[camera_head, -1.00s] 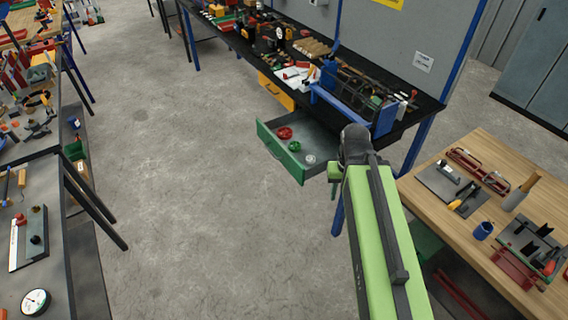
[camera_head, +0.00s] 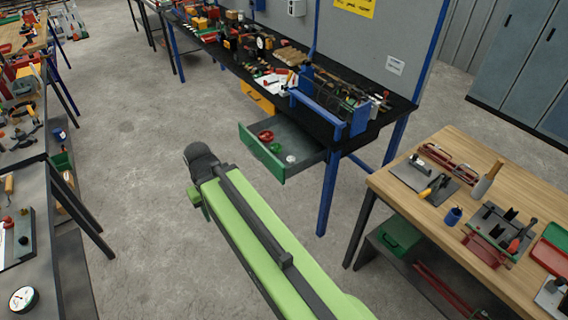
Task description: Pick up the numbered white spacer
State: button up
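A small white round piece (camera_head: 291,159) lies in the open green-fronted drawer (camera_head: 262,152) under the black workbench. It looks like the white spacer, but any number on it is too small to read. A red ring (camera_head: 266,136) and a green ring (camera_head: 275,147) lie beside it in the drawer. My green arm reaches up from the bottom right, and its dark end is left of and in front of the drawer, apart from it. My gripper's fingers are hidden behind the arm's end, so I cannot see whether they are open.
The black workbench (camera_head: 225,52) holds a blue frame and many tools above the drawer. A blue leg (camera_head: 328,190) stands right of the drawer. A wooden table (camera_head: 400,192) is at the right. Grey benches stand at the left. The concrete floor (camera_head: 135,140) between is clear.

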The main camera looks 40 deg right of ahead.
aim_at(290, 159)
jog(key=z, duration=0.05)
jog(key=i, duration=1.65)
jog(key=u, duration=0.05)
